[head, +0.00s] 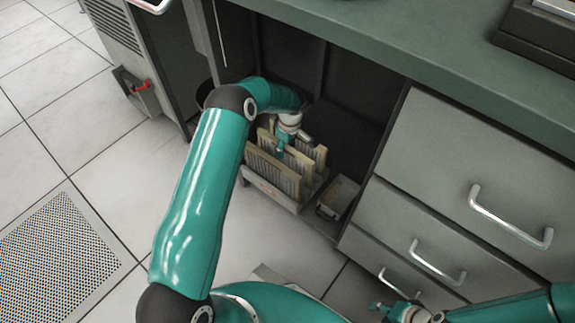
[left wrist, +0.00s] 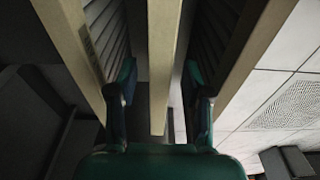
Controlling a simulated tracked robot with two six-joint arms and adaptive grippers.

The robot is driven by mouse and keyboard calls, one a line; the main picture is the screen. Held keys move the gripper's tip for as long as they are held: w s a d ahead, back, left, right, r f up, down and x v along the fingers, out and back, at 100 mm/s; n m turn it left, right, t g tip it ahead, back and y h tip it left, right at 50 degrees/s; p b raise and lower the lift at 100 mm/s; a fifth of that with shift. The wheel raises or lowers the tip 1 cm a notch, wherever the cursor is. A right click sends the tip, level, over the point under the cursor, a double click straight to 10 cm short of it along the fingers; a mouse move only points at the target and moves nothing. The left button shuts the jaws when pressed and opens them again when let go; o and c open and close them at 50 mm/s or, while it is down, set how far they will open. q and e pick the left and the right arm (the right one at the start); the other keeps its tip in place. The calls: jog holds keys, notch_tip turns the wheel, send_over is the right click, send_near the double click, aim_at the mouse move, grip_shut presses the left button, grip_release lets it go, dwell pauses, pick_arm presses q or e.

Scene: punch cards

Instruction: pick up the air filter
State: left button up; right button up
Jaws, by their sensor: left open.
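Several air filters with cream frames and grey pleats stand upright in a low grey rack (head: 270,191) inside the open cabinet bay. The nearest filter (head: 272,172) shows its pleated face. My left gripper (head: 282,146) reaches down among the filters from above. In the left wrist view, its open fingers (left wrist: 160,95) are on either side of the edge of a middle air filter (left wrist: 164,60), with gaps on both sides. Other filters stand to the left (left wrist: 78,50) and right (left wrist: 240,60) of it. My right gripper (head: 381,307) is low at the right; its finger opening is unclear.
A small box (head: 338,197) sits right of the rack. Drawers with metal handles (head: 510,222) stand to the right, and a green worktop (head: 400,65) overhangs the bay. A dark round bin (head: 204,93) is at the bay's left. The tiled floor in front is open.

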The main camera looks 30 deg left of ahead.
aim_at(285, 163)
pick_arm(q)
jog(key=f, duration=0.1)
jog(key=f+b, duration=0.1)
jog(key=f, duration=0.2)
jog(key=shift+a+f+b, duration=0.3)
jog(key=shift+f+b, duration=0.1)
grip_shut()
